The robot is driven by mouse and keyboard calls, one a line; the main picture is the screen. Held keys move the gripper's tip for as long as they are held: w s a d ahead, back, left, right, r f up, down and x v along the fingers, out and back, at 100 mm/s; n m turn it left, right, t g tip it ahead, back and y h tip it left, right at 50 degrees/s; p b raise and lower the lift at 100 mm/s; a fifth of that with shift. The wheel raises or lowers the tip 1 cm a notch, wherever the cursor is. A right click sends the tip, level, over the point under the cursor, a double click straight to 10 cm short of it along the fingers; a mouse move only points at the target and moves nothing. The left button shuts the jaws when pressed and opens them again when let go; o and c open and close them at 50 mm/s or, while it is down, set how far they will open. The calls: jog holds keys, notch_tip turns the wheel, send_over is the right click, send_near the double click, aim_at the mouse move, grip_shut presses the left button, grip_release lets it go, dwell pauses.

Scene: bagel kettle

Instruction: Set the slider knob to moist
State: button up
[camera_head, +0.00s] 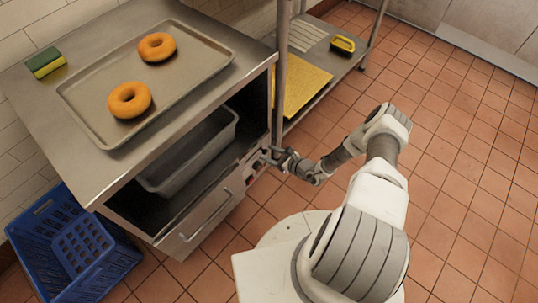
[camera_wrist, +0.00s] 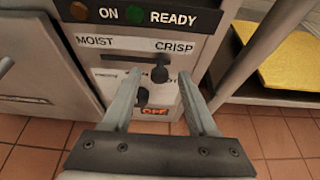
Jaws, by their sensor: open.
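The control panel (camera_head: 255,167) is on the right front of the steel cabinet. In the wrist view a dark slider knob (camera_wrist: 160,73) sits in the upper slot, below the word CRISP (camera_wrist: 174,46) and toward that end. The word MOIST (camera_wrist: 94,41) is at the left end. My gripper (camera_wrist: 163,78) is open, pointing at the panel, with its fingertips to either side of the slider knob in the picture. I cannot tell whether they touch it. In the head view my gripper (camera_head: 272,156) is close to the panel.
A second dark knob (camera_wrist: 142,95) is just below, partly behind the left finger, above an orange OFF label (camera_wrist: 155,112). A shelf rack with a yellow board (camera_head: 303,84) stands close on the right. A tray with two bagels (camera_head: 129,100) lies on top of the cabinet.

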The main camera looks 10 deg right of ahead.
jog(key=shift+w+a, duration=0.15)
grip_shut()
dwell(1.4)
